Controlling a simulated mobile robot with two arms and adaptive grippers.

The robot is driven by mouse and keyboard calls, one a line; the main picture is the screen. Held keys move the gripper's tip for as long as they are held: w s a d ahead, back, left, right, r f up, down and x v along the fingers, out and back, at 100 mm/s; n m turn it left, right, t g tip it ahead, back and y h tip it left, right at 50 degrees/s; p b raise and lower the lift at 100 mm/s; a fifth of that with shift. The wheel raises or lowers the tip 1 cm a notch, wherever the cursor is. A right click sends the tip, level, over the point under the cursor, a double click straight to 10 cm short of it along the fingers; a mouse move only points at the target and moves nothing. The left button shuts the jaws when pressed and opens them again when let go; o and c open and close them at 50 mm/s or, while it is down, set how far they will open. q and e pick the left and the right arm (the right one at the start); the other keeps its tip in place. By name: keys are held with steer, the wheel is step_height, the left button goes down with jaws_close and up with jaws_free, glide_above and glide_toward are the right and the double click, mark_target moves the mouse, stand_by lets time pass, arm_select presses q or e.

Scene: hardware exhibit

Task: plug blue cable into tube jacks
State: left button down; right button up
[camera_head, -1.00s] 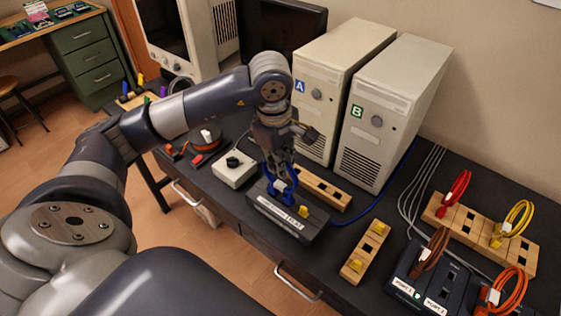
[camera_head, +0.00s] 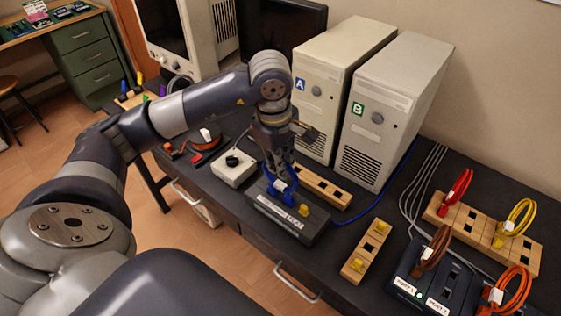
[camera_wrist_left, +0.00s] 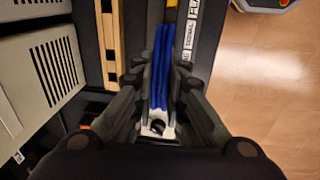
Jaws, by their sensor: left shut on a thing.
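The blue cable (camera_head: 270,190) is a coiled loop with a white tag, standing at the left part of a dark box (camera_head: 262,209) with a white label. My left gripper (camera_head: 279,172) points down and is shut on the blue cable, which also shows between the fingers in the left wrist view (camera_wrist_left: 162,65). The cable's lower end is at the box top; whether it is seated in a jack is hidden. A yellow plug (camera_head: 303,210) sits in the right part of the box. A blue lead (camera_head: 372,208) runs right toward the towers. My right gripper is not in view.
Tower A (camera_head: 330,75) and tower B (camera_head: 395,105) stand behind. A white box with a black knob (camera_head: 233,167) is left of the dark box. Wooden socket strips (camera_head: 322,187) lie near; red, yellow, brown and orange cables (camera_head: 512,285) stand at right.

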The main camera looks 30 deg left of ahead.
arm_select(q)
steer(key=c, duration=1.5)
jaws_free()
steer(key=shift+c, duration=0.2)
steer(key=o, duration=0.7)
steer(key=shift+c, duration=0.2)
step_height(320, 180, up, 8)
steer(key=p, duration=0.4)
steer(key=shift+s+f, duration=0.25)
steer(key=shift+s, duration=0.15)
steer(key=shift+f, duration=0.1)
